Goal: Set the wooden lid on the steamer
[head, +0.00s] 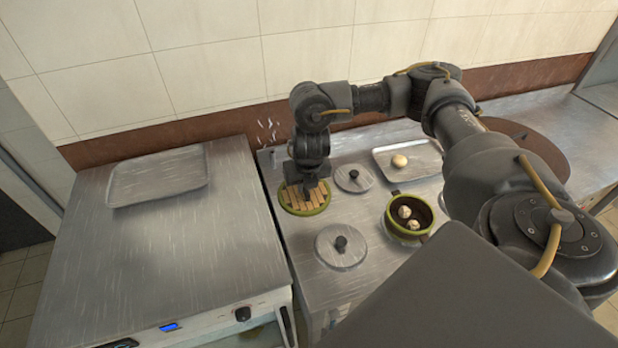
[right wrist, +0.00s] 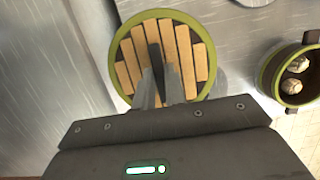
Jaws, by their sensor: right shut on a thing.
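The wooden lid (head: 296,207) is a round disc of pale slats with a green rim, at the left edge of the stove counter in the head view. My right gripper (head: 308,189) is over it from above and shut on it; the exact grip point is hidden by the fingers. In the right wrist view the lid (right wrist: 190,50) is under the fingers (right wrist: 158,72). The steamer (head: 408,216) is a dark round pot with a green rim, to the right of the lid, uncovered, with pale buns inside. It also shows in the right wrist view (right wrist: 291,72). My left gripper is not in view.
Two metal lids with dark knobs, one behind (head: 354,179) and one in front (head: 341,246), sit between the wooden lid and the steamer. A metal tray (head: 410,170) with a bun stands behind the steamer. An empty tray (head: 157,178) lies on the left counter.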

